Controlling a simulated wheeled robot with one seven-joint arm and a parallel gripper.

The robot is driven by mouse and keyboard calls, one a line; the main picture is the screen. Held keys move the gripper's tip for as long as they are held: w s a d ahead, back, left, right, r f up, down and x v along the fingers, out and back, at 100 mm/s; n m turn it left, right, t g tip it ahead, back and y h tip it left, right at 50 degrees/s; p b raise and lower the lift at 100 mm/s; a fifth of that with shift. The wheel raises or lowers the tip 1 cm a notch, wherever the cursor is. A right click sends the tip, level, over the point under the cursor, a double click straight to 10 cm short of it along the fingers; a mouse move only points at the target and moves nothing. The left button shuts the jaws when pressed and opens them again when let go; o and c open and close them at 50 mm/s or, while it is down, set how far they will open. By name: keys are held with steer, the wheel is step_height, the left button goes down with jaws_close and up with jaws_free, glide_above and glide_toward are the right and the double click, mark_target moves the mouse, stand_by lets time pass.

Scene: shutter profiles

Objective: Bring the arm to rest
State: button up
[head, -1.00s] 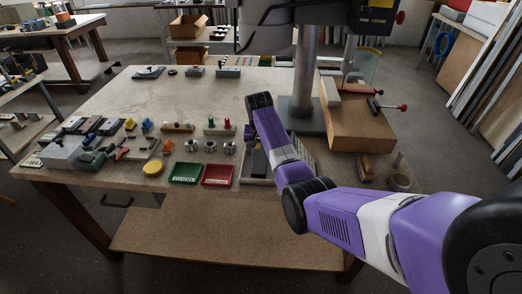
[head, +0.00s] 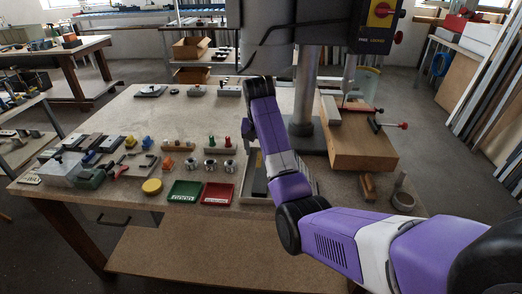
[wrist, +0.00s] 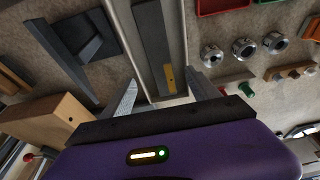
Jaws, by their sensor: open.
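My gripper (wrist: 161,84) shows in the wrist view with its two grey fingers spread apart and nothing between them. It is above a pale, narrow tray (wrist: 184,40) on the table, which holds a dark bar with a brass-coloured piece near its end. My purple and white arm reaches over the right part of the table in the head view, and my gripper is hidden there behind its links.
The drill press column (head: 306,90) stands close to my arm. A wooden block (head: 355,140) with red-ended clamps is to its right. A green tray (head: 185,192), a red tray (head: 217,193) and several metal rings lie to the left. The table's middle is clear.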

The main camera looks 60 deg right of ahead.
steer(key=shift+a+r, duration=0.1)
steer(key=shift+r, duration=0.15)
stand_by(0.5)
steer(key=w+d+r+n+t+h, duration=0.2)
steer(key=w+d+r+t+h, duration=0.25)
steer(key=w+t, duration=0.2)
steer(key=s+a+f+n+t, duration=0.2)
steer(key=a+n+t, duration=0.1)
steer(key=a, duration=0.8)
steer(key=s+a+f+n+t, duration=0.2)
steer(key=a+t, duration=0.2)
steer(key=a, duration=0.7)
steer(key=s+a+n+y, duration=0.3)
steer(key=s+a, duration=1)
steer(key=s, duration=0.3)
steer(key=s+a+f+n+y+b, duration=0.1)
steer(key=s+a+n+y, duration=0.2)
steer(key=s+a, duration=1)
steer(key=s+y, duration=0.1)
steer(key=s, duration=0.2)
steer(key=shift+a+f, duration=0.25)
steer(key=shift+a, duration=0.15)
